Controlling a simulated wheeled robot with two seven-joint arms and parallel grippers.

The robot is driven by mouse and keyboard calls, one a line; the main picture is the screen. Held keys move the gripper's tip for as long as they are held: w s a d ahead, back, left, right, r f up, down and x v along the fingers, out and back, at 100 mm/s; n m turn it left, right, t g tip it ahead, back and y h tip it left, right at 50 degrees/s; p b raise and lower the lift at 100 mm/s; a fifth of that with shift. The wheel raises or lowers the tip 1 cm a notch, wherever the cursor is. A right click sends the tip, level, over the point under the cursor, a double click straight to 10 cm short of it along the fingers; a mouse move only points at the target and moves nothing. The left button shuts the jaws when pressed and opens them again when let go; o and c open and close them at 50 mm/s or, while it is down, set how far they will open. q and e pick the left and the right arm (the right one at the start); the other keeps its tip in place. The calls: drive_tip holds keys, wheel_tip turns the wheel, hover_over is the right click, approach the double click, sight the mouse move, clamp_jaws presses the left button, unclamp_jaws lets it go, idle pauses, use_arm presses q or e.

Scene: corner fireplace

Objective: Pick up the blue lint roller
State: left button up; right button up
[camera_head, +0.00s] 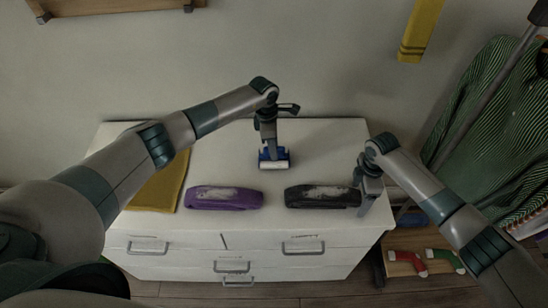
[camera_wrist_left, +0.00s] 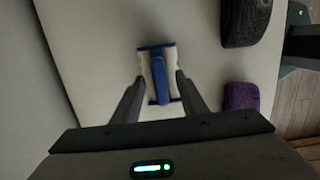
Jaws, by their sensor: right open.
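The blue lint roller (camera_head: 274,160), blue with a white roll, lies on the white dresser top near its middle. In the left wrist view the lint roller (camera_wrist_left: 159,78) shows its blue handle between my fingers. My left gripper (camera_head: 268,146) points down right above it and partly hides it. In the left wrist view its fingers (camera_wrist_left: 160,80) are parted, one on each side of the roller; whether they touch it I cannot tell. My right gripper (camera_head: 366,203) is open and empty, pointing down by the dresser's right front edge, beside the black case.
A purple case (camera_head: 223,198) and a black case (camera_head: 322,196) lie near the front of the dresser top (camera_head: 330,140). A yellow cloth-like item (camera_head: 160,190) lies at the left. Green striped fabric (camera_head: 490,100) hangs at the right. The back right of the top is clear.

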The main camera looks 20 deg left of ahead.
use_arm(q)
drive_tip(key=shift+d+f, duration=0.1)
drive_tip(key=shift+f, duration=0.6)
clamp_jaws()
drive_tip(key=shift+w+r, duration=0.1)
drive_tip(key=shift+r, duration=0.05)
wheel_tip(320, 180, up, 10)
drive_tip(key=shift+f, duration=0.1)
idle(0.4)
idle(0.5)
